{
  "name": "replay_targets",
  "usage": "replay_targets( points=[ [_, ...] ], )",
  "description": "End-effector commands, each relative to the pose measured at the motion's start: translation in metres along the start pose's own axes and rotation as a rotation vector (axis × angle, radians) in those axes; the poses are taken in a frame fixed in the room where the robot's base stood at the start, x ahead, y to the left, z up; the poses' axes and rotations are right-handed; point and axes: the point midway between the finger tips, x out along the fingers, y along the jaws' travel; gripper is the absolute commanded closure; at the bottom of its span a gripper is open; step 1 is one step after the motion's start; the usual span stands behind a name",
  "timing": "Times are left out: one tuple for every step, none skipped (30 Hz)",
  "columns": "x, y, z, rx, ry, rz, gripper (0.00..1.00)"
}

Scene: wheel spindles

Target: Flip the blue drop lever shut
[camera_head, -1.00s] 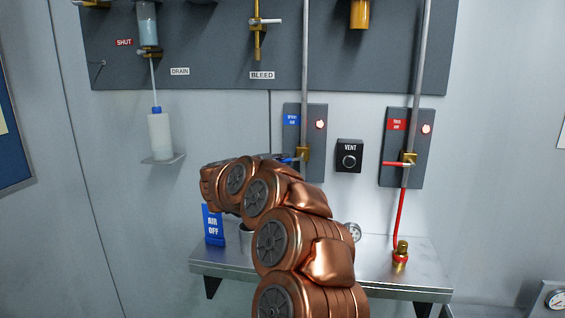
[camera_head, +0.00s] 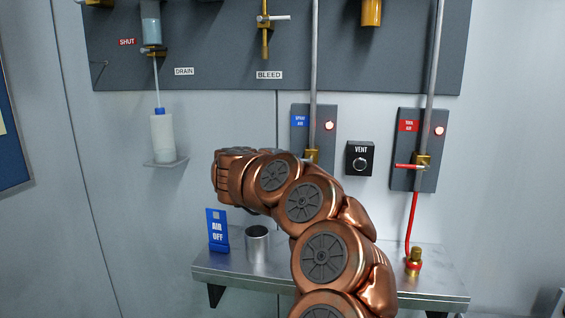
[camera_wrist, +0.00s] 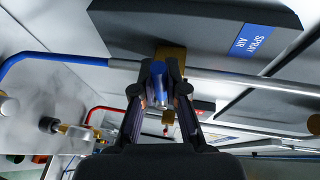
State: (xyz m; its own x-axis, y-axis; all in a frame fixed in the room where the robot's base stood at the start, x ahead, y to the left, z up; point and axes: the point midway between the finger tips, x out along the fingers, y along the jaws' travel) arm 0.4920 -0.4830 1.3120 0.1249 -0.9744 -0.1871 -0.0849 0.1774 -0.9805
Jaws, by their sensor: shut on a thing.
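The blue lever (camera_wrist: 158,69) shows end-on in the wrist view, between the two fingers of my gripper (camera_wrist: 161,100), which are shut on it. Behind it is the brass valve (camera_wrist: 171,53) on the grey pipe (camera_wrist: 215,77). In the head view the brass valve (camera_head: 312,156) sits low on the grey panel with the blue SPRAY AIR label (camera_head: 300,121). There my copper arm hides the lever and my gripper. The lever's exact angle to the pipe cannot be told.
To the right, a second panel has a red lever (camera_head: 409,167) and a red TOOL AIR label (camera_head: 408,126). A VENT button box (camera_head: 360,158) sits between the panels. Below, a metal shelf (camera_head: 228,272) bears an AIR OFF sign (camera_head: 217,231) and a metal cup (camera_head: 257,240).

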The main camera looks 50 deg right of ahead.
Motion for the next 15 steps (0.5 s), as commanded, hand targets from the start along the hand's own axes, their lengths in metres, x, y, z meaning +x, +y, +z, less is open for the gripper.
replay_targets(
  points=[
    [0.0001, -0.0004, -0.0004, 0.001, 0.001, 0.000, 1.00],
    [0.0002, -0.0004, -0.0006, 0.001, 0.001, 0.000, 1.00],
    [0.0003, -0.0005, -0.0007, 0.001, 0.001, -0.001, 1.00],
    [0.0004, -0.0005, -0.0008, 0.001, 0.002, -0.001, 1.00],
    [0.0003, -0.0005, -0.0008, 0.001, 0.002, -0.001, 0.86],
    [0.0004, -0.0005, -0.0008, 0.001, 0.002, -0.001, 0.82],
    [0.0003, -0.0004, -0.0007, 0.001, 0.002, -0.001, 0.79],
    [0.0002, -0.0005, -0.0006, 0.001, 0.002, -0.001, 0.76],
    [0.0001, -0.0003, -0.0004, 0.001, 0.001, -0.001, 0.72],
    [0.0000, -0.0003, -0.0002, 0.000, 0.001, -0.001, 0.69],
    [-0.0001, -0.0003, -0.0001, 0.000, 0.001, -0.001, 0.66],
    [-0.0002, -0.0001, 0.0001, 0.000, 0.000, -0.001, 0.62],
    [-0.0003, -0.0002, 0.0003, 0.000, 0.000, -0.001, 0.62],
    [-0.0004, 0.0000, 0.0005, 0.000, 0.000, -0.001, 0.62],
    [-0.0005, 0.0000, 0.0006, 0.000, -0.001, -0.001, 0.62]
  ],
)
